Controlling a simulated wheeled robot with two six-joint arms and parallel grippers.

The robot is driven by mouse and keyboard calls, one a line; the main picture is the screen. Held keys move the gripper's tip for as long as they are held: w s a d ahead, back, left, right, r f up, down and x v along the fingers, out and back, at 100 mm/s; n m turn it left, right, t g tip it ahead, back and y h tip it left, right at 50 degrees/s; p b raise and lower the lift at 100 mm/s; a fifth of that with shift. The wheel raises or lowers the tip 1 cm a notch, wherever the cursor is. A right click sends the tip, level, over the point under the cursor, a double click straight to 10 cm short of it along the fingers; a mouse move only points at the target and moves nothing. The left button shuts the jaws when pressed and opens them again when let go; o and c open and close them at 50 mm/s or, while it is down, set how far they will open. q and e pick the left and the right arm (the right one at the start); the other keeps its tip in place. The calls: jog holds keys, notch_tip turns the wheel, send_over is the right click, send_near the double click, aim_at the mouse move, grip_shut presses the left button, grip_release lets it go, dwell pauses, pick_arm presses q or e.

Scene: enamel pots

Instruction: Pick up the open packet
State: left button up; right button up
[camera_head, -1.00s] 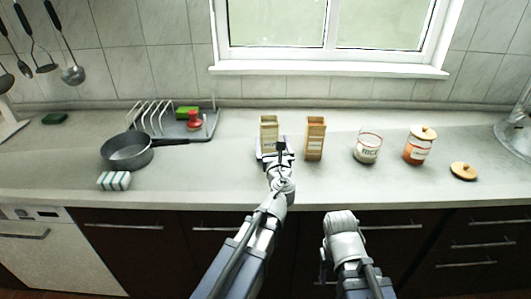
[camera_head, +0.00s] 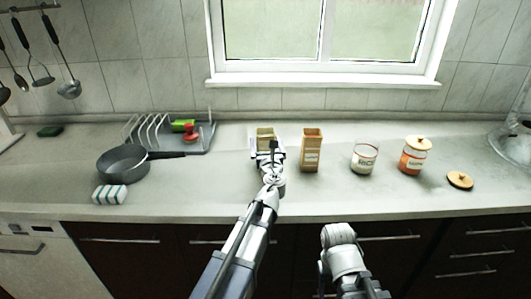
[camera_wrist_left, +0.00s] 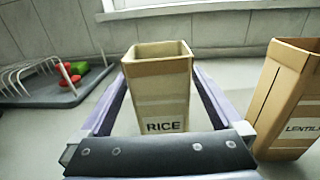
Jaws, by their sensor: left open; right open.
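A tan, open-topped packet labelled RICE (camera_wrist_left: 160,95) stands upright on the counter; its top also shows in the head view (camera_head: 265,132). My left gripper (camera_head: 268,148) is open at this packet. In the left wrist view its fingers (camera_wrist_left: 160,88) lie on either side of the packet, which stands between them. Whether they touch its sides I cannot tell. My left gripper hides the packet's lower part in the head view. A second open-topped brown packet, labelled LENTILS (camera_head: 311,150), stands just to the right and also shows in the left wrist view (camera_wrist_left: 290,100). Only links of my right arm show, without fingers.
An open RICE pot (camera_head: 363,160), a lidded orange and white pot (camera_head: 414,158) and a loose lid (camera_head: 460,180) stand to the right.

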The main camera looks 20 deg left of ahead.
pick_arm(q)
jog(key=shift+w+a, duration=0.15)
jog(key=shift+w, duration=0.35)
grip_shut()
dwell(0.4)
